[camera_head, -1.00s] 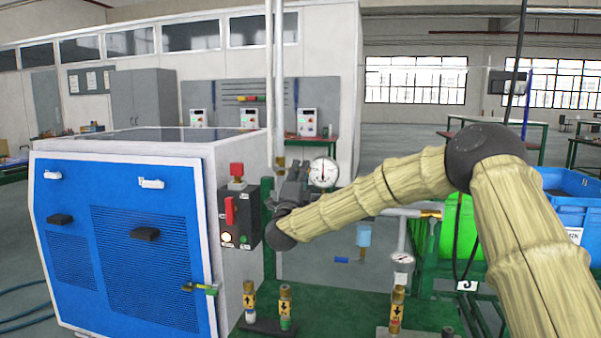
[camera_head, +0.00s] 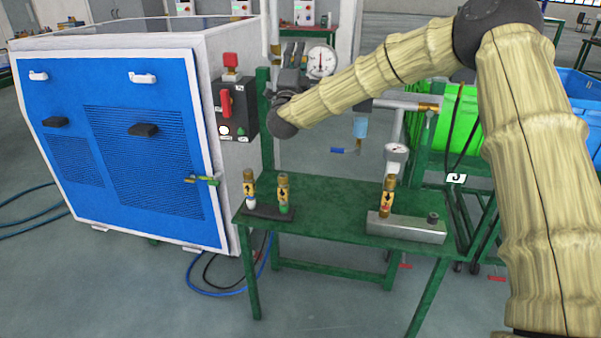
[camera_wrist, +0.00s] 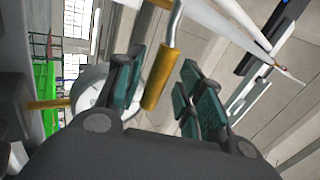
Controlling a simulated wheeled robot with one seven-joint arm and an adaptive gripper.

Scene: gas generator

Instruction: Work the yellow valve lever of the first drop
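In the wrist view a yellow lever sleeve (camera_wrist: 160,75) on a bent silver rod shows between the two green-padded fingers of my gripper (camera_wrist: 164,60). The fingers are apart. A gap shows on the right side of the lever; its lower end lies close to the left finger in the picture. I cannot tell whether it touches that finger. In the head view my gripper (camera_head: 288,80) is beside the round pressure gauge (camera_head: 321,61), above the back of the green table. The yellow lever is not clear there.
A blue-fronted machine (camera_head: 110,140) with a red-switch control box (camera_head: 235,108) stands left. Green (camera_head: 457,118) and blue (camera_head: 580,95) crates are on the right. Hoses lie on the floor.

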